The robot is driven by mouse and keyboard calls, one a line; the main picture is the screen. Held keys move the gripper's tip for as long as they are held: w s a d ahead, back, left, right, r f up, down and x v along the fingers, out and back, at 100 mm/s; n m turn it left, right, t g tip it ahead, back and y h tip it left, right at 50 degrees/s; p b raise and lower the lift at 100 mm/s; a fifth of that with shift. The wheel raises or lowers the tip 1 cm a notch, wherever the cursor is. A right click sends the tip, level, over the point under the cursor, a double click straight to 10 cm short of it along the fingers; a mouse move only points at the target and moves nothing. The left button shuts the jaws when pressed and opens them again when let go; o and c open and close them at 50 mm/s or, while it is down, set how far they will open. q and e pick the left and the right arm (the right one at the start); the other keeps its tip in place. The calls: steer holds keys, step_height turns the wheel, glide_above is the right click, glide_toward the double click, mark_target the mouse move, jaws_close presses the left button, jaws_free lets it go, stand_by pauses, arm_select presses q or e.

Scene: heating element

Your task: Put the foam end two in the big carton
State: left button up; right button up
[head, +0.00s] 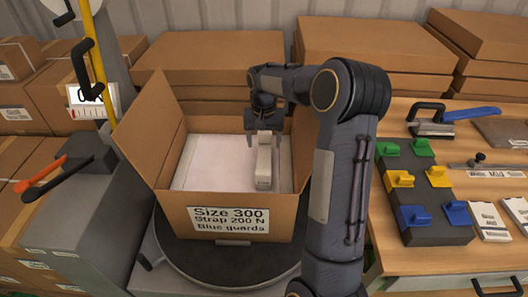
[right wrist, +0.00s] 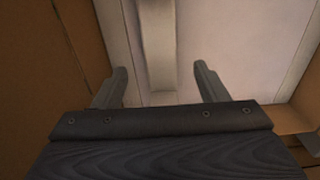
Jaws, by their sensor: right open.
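The big carton (head: 228,218) stands open, with a label reading "Size 300, Strap 200 N, Blue guards". A pale block, which looks like the foam end (head: 264,168), is inside it, right of centre. My right gripper (head: 263,138) reaches down into the carton, open, at the block's upper part. In the right wrist view the pale bar (right wrist: 157,45) lies between and beyond the spread fingers of the gripper (right wrist: 160,85), with gaps at both sides. Whether the block rests on anything is unclear. My left gripper is not in view.
A flat white item (head: 205,160) fills much of the carton. The carton stands on a dark round turntable (head: 215,270). To the right is a wooden bench with a dark block of coloured clips (head: 425,190). Stacked flat cartons (head: 375,50) stand behind.

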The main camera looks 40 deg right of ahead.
steer(key=s+a+r+n+t+y, duration=0.1)
steer(key=s+a+r+n+t, duration=0.1)
steer(key=s+a+r, duration=0.6)
steer(key=s+a+n+t+y, duration=0.1)
steer(key=s+a+n, duration=0.1)
steer(key=s+a, duration=0.4)
steer(key=s+a+f+n+t+y, duration=0.1)
steer(key=s+a+n+t, duration=0.1)
steer(key=s+a, duration=0.4)
steer(key=s, duration=0.5)
steer(key=shift+s+a+t+y, duration=0.3)
steer(key=shift+y, duration=0.1)
